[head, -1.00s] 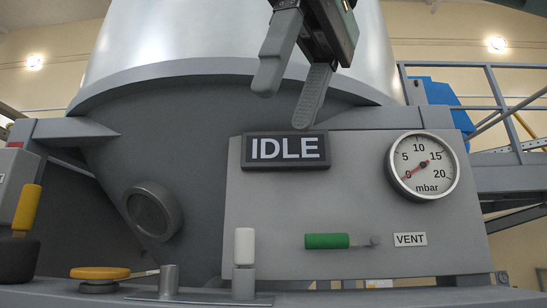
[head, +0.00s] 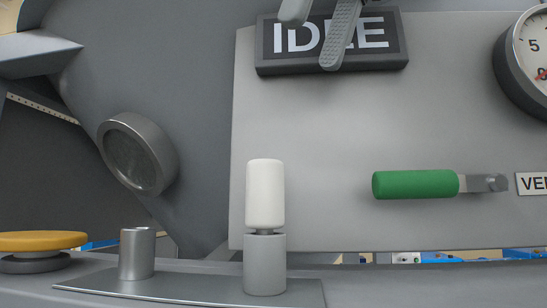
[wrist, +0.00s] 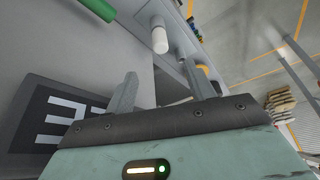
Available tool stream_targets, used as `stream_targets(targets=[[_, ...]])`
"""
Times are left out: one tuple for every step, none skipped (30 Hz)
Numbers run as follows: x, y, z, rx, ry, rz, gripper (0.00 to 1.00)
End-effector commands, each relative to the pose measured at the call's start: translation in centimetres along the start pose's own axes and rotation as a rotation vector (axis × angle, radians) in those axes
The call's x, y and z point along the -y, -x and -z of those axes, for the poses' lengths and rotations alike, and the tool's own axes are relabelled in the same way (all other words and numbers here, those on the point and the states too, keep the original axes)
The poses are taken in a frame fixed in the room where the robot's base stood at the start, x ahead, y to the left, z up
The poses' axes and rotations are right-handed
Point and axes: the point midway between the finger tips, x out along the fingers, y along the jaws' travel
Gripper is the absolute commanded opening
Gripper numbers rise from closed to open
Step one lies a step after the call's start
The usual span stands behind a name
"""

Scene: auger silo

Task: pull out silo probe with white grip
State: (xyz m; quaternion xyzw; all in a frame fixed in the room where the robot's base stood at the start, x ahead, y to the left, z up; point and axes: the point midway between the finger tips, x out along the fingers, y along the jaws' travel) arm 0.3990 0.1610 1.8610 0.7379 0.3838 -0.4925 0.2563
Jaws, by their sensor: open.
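The silo probe's white grip (head: 265,194) stands upright in a grey metal socket (head: 265,264) on a base plate, in the lower middle of the head view. It also shows in the wrist view (wrist: 159,36), beyond my fingertips. My gripper (head: 318,38) is at the top of the head view, in front of the IDLE sign, above and right of the white grip. Its two fingers are apart and empty, and it does not touch the grip. The wrist view shows both fingers (wrist: 160,88) spread. The probe's shaft is hidden in the socket.
A green vent handle (head: 416,184) lies to the right, near a gauge (head: 530,62). The IDLE sign (head: 385,38) is on the panel. An empty-looking metal tube (head: 137,254) and a yellow knob (head: 38,241) stand left of the grip. The space before the panel is clear.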

Motion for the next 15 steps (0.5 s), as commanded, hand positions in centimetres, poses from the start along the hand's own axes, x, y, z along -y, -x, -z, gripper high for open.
stream_targets(targets=[[0.0, -0.4, -0.1, 0.001, 0.000, 0.000, 0.54], [0.0, -0.7, -0.1, 0.001, 0.000, 0.000, 0.54], [0.0, -1.1, -0.1, 0.001, 0.000, 0.000, 0.54], [0.0, -1.5, -0.1, 0.002, 0.000, 0.000, 0.54], [0.0, -1.9, -0.1, 0.002, 0.000, -0.001, 0.54], [0.0, -2.5, -0.2, 0.002, 0.000, -0.001, 0.54], [0.0, -3.0, -0.2, 0.002, 0.001, -0.001, 0.54], [0.0, -3.5, -0.2, 0.001, 0.001, -0.001, 0.54], [0.0, -4.2, -0.3, 0.001, 0.001, -0.001, 0.54], [0.0, -4.8, -0.3, 0.002, 0.001, -0.001, 0.54], [0.0, -5.3, -0.3, 0.002, 0.001, -0.001, 0.54], [0.0, -6.1, -0.3, 0.003, 0.001, -0.001, 0.54], [0.0, -6.7, -0.3, 0.003, 0.002, 0.000, 0.54], [0.1, -7.0, -0.3, 0.003, 0.003, 0.000, 0.54], [0.1, -7.7, -0.3, 0.004, 0.002, 0.000, 0.54]])
